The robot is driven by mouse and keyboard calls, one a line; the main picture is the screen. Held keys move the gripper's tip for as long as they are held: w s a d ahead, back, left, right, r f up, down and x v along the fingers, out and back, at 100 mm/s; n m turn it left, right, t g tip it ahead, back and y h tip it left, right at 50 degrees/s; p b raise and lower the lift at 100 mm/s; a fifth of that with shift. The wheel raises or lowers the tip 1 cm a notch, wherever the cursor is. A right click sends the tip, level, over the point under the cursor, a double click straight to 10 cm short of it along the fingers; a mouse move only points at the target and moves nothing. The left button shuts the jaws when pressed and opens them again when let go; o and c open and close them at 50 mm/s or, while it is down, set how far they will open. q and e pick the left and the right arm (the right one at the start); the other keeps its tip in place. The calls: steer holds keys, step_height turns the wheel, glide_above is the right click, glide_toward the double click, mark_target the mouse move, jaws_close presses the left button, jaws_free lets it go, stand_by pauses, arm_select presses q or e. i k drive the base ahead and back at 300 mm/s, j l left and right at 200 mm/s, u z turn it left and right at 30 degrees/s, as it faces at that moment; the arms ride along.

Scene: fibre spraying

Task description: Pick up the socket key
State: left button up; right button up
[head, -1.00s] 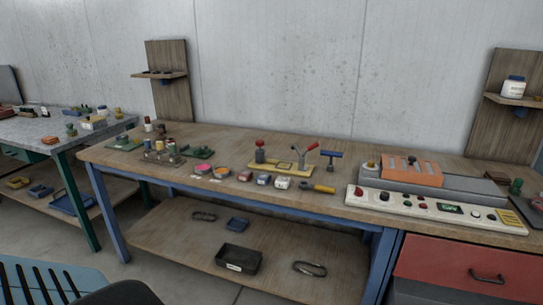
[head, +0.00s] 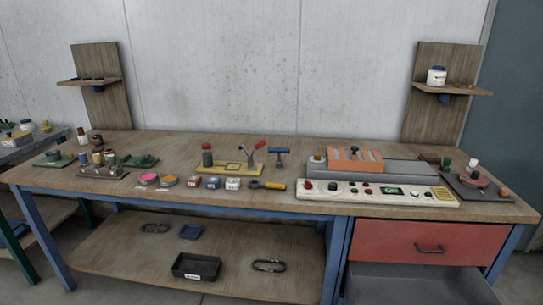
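A blue T-handled tool (head: 279,152), which looks like the socket key, stands upright on the wooden workbench (head: 330,146) near the middle. Its crossbar is on top and its dark stem points down. It is just right of a yellow fixture (head: 238,169) with a red-handled lever and a dark cylinder with a red top. A tool with a yellow handle (head: 274,186) lies flat in front of it, near the bench's front edge. Neither of my grippers is in view.
Small coloured boxes (head: 213,182) line the front edge. A control panel (head: 350,190) and an orange block (head: 355,160) stand right of the tool. Below are a red drawer (head: 390,240) and a shelf with a black bin (head: 196,267). The bench behind the tool is clear.

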mark_target(279, 163)
steer(key=i+l+z, duration=0.15)
steer(key=i+z, duration=0.65)
steer(key=i, duration=0.15)
